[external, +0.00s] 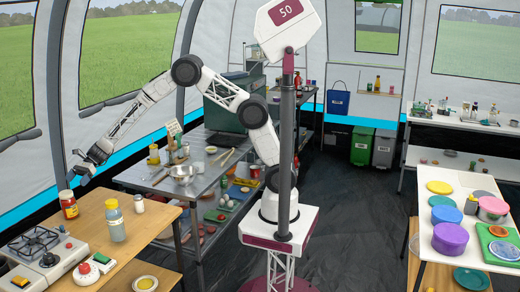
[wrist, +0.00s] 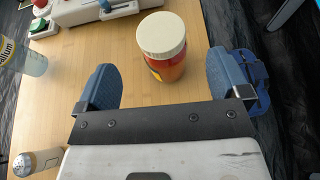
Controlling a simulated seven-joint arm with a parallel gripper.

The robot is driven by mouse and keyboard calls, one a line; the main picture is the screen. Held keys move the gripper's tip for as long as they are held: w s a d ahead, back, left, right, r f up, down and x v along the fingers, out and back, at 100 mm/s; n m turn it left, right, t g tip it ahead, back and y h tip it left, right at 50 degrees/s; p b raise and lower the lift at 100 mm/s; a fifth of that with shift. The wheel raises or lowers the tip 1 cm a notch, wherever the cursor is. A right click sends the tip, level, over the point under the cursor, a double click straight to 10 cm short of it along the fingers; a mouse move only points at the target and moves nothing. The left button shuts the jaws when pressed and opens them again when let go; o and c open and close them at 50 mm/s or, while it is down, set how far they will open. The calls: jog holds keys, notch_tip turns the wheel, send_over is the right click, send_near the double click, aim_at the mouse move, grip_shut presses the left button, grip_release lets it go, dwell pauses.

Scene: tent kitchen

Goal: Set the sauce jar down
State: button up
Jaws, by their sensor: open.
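The sauce jar (external: 69,205) is red with a yellow label and a pale lid. It stands upright on the wooden table (external: 160,222) near its back left edge. My gripper (external: 80,171) is open, just above and beside the jar in the external view. In the wrist view the jar (wrist: 163,50) shows between and a little beyond the blue fingers of my gripper (wrist: 161,72), with a gap on each side. Its lid faces the camera, and neither finger visibly touches it.
A gas stove (external: 42,250) and a white device with red and green buttons (external: 92,268) are in front. Bare wood lies between them.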

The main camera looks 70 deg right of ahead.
jog(key=shift+v, duration=1.7)
jog(key=s+d+r+n+h, duration=0.3)
jog(key=s+d+r+n, duration=0.2)
jog(key=s+d+r, duration=0.5)
jog(key=s+d+r+n+h, duration=0.35)
jog(key=s+d+r, duration=0.35)
jog(key=s+d, duration=0.65)
jog(key=s+d+n+t+h, duration=0.1)
jog(key=s+d+n+h, duration=0.2)
jog(key=s+d, duration=0.8)
jog(key=s+d+n+t+h, duration=0.1)
jog(key=s+d+n+h, duration=0.3)
jog(key=s+d, duration=0.7)
jog(key=s+n, duration=0.2)
jog(key=s, duration=0.6)
jog(key=shift+s+d+f+t, duration=0.2)
jog(key=shift+s+d+t, duration=0.1)
jog(key=shift+d, duration=0.1)
